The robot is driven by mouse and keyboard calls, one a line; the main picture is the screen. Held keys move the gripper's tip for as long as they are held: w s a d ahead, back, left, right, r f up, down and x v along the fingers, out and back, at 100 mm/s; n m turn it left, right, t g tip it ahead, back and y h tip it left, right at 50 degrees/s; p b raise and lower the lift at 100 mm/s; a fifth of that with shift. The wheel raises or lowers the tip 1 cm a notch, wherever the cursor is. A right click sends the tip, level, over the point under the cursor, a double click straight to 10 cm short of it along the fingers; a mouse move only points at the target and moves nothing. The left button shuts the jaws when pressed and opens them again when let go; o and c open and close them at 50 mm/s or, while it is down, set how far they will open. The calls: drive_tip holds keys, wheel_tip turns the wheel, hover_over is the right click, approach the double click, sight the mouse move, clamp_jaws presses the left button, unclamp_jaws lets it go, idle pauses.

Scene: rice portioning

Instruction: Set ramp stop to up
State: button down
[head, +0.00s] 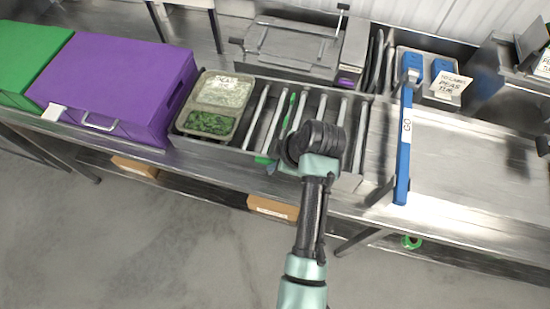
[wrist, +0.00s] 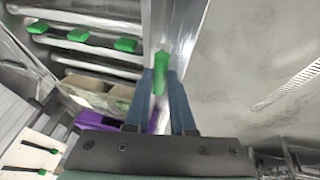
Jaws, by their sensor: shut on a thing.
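My gripper (head: 273,168) is at the front edge of the roller ramp (head: 253,118), low beside its front wall. In the wrist view its two blue-grey fingers (wrist: 160,88) are shut on a green tab (wrist: 161,62), which seems to be part of the ramp stop. A bit of green (head: 262,160) also shows beside the gripper in the head view. Much of the stop is hidden by my wrist, and I cannot tell whether it stands up or down.
A blue bar marked GO (head: 405,150) stands at right. Bare steel counter (head: 470,175) lies beyond it. Green tabs (wrist: 78,35) line rollers in the wrist view.

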drive_tip(key=shift+r, duration=0.75)
drive_tip(key=shift+w+f, duration=0.1)
drive_tip(key=c, duration=0.8)
unclamp_jaws()
drive_tip(key=shift+o, duration=0.2)
drive_tip(key=v, duration=1.3)
